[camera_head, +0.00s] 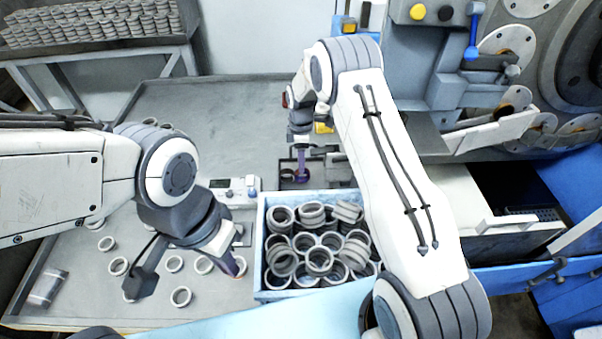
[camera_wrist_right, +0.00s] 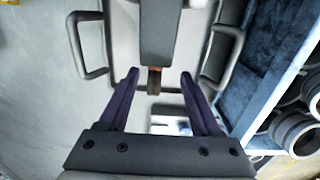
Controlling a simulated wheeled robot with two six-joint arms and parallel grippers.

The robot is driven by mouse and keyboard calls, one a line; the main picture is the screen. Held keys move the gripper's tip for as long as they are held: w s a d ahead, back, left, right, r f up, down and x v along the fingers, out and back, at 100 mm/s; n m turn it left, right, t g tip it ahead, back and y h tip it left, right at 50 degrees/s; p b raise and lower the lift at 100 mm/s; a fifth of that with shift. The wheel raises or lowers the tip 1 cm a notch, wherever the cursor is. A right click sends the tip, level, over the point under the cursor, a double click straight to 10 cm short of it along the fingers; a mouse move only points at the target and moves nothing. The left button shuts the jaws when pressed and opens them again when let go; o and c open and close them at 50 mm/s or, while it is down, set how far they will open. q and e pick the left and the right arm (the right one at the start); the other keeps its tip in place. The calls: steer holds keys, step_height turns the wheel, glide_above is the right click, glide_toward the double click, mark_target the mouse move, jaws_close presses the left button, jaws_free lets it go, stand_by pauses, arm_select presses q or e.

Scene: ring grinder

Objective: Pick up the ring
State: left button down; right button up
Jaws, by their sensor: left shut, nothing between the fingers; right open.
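Several grey metal rings lie loose on the table at the left of the head view, one of them a ring (camera_head: 181,296) near the front. More rings (camera_head: 319,260) are piled in a blue bin (camera_head: 262,240); part of that pile also shows at the right edge of the right wrist view (camera_wrist_right: 296,132). My left gripper (camera_head: 238,266) is shut and empty, just left of the bin. My right gripper (camera_head: 302,172) is open and points down behind the bin, over a small dark fixture (camera_head: 287,182). In the right wrist view its purple fingers (camera_wrist_right: 160,78) have no ring between them.
A small control box (camera_head: 232,188) stands left of the dark fixture. The grinding machine (camera_head: 420,70) fills the back right, with an open drawer (camera_head: 510,226) below. A rack of stacked rings (camera_head: 90,22) stands at the back left.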

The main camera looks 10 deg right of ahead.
steer(key=f, duration=0.2)
steer(key=f+p, duration=0.1)
steer(key=f, duration=0.3)
steer(key=shift+w+d+f, duration=0.2)
steer(key=shift+w+d, duration=0.1)
jaws_close()
